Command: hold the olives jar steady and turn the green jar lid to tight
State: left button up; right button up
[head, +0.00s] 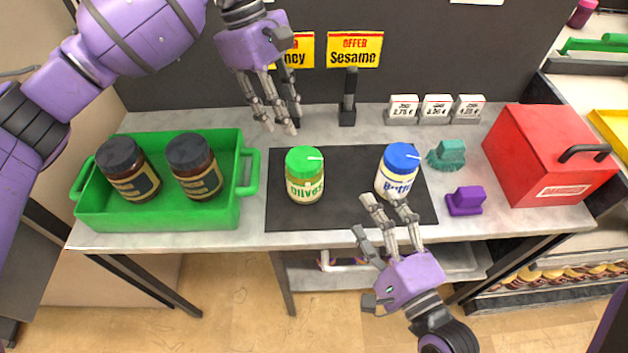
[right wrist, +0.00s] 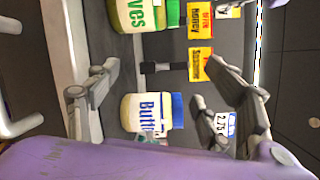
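The olives jar (head: 305,190) stands upright on the dark mat, with the green jar lid (head: 304,161) on top carrying a white pointer mark. How tight the lid is, I cannot tell. My left gripper (head: 281,129) hangs fingers-down behind and left of this jar, apart from it, its fingers spread and empty. My right gripper (head: 381,216) is open and empty at the table's front edge, just in front of the blue-lidded butter jar (head: 394,180). In the right wrist view, the butter jar (right wrist: 147,112) shows between the open fingers, and the olives jar (right wrist: 137,14) is partly cut off.
A green tray (head: 190,218) with two dark-lidded jars is at left. A red box (head: 537,160) stands at right, with a teal item (head: 447,154) and a purple item (head: 465,202) nearer the mat. Price signs (head: 436,108) line the back.

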aim_at(315, 184)
jog(key=w+a+m+y, duration=0.1)
jog(key=w+a+m, duration=0.2)
jog(key=w+a+m+g+y, duration=0.1)
jog(key=w+a+m+y, duration=0.1)
jog(key=w+a+m, duration=0.1)
jog(key=w+a+f+m+g+y, duration=0.1)
jog(key=w+a+m, duration=0.2)
jog(key=m, duration=0.1)
jog(key=shift+a+m, duration=0.25)
jog(key=shift+m, duration=0.05)
jog(key=shift+w+a+m+y, duration=0.25)
jog(key=shift+a+m+y, duration=0.05)
jog(key=shift+a, duration=0.05)
jog(key=shift+w+a+r, duration=0.1)
jog(key=shift+w+a, duration=0.1)
jog(key=x, duration=0.7)
jog(key=shift+w, duration=0.1)
jog(key=c, duration=1.6)
jog(key=shift+f, duration=0.2)
jog(key=shift+c, duration=0.4)
